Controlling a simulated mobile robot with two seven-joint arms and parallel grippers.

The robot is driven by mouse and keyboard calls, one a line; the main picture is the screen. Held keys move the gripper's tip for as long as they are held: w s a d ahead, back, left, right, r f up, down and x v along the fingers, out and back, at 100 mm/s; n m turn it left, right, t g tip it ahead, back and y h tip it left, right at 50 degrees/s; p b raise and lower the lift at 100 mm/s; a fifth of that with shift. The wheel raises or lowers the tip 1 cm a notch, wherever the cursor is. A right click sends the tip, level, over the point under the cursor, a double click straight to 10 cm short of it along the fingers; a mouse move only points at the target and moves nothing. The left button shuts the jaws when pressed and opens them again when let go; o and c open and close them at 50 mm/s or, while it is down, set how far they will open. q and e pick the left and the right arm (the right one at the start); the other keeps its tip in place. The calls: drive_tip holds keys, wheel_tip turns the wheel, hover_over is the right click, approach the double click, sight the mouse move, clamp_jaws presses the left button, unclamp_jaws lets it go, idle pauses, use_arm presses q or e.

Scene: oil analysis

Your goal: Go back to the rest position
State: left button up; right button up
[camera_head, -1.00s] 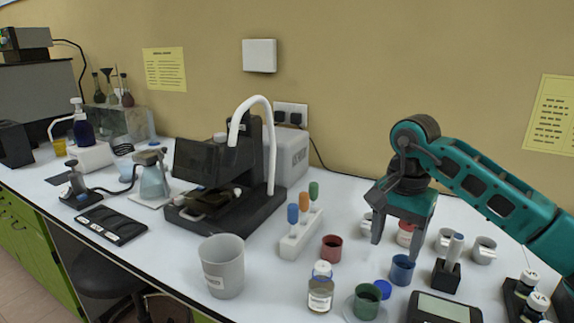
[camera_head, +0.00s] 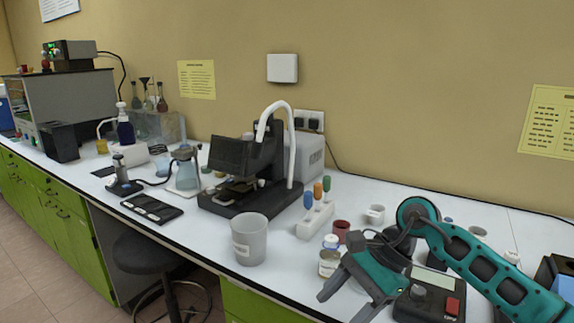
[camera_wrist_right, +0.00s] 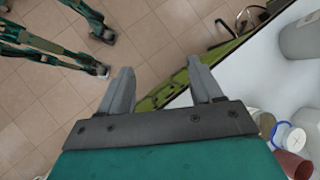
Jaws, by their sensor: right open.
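My right gripper (camera_head: 345,290) is at the front edge of the bench in the head view, in front of the small sample bottle. In the right wrist view its two grey fingers (camera_wrist_right: 165,85) stand wide apart with nothing between them. Beyond them show the tiled floor and the green cabinet front. My left gripper is not in the head view. Green and dark arm parts at the upper left of the right wrist view look like mine.
A white beaker (camera_head: 249,240) stands near the bench edge, left of my right gripper. A rack (camera_head: 315,221) with coloured-handled tools, a red cup (camera_head: 341,230) and a bottle (camera_head: 329,262) are close by. A black stool (camera_head: 150,252) stands on the floor (camera_head: 50,265).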

drive_tip(key=s+a+r+m+t+y, duration=0.2)
drive_tip(key=a+m+t+y, duration=0.1)
drive_tip(key=a+m+y, duration=0.4)
drive_tip(key=s+a+r+m+t+y, duration=0.25)
drive_tip(key=m+y, duration=0.35)
drive_tip(key=m, duration=0.3)
drive_tip(key=d+f+m+t+h, duration=0.6)
drive_tip(key=f+m+h, duration=0.1)
drive_tip(key=m, duration=0.9)
drive_tip(key=d+f+m+t+h, duration=0.6)
drive_tip(key=f+m+t, duration=0.1)
drive_tip(key=m, duration=0.8)
drive_tip(key=s+d+f+m+g+h, duration=0.2)
drive_tip(key=s+d+f+m+g, duration=0.1)
drive_tip(key=s+f+m, duration=0.2)
drive_tip(key=s+d+f+m+g+h, duration=0.3)
drive_tip(key=s+f+m, duration=0.3)
drive_tip(key=f, duration=0.2)
drive_tip(key=shift+s+f, duration=0.15)
drive_tip(key=shift+s, duration=0.2)
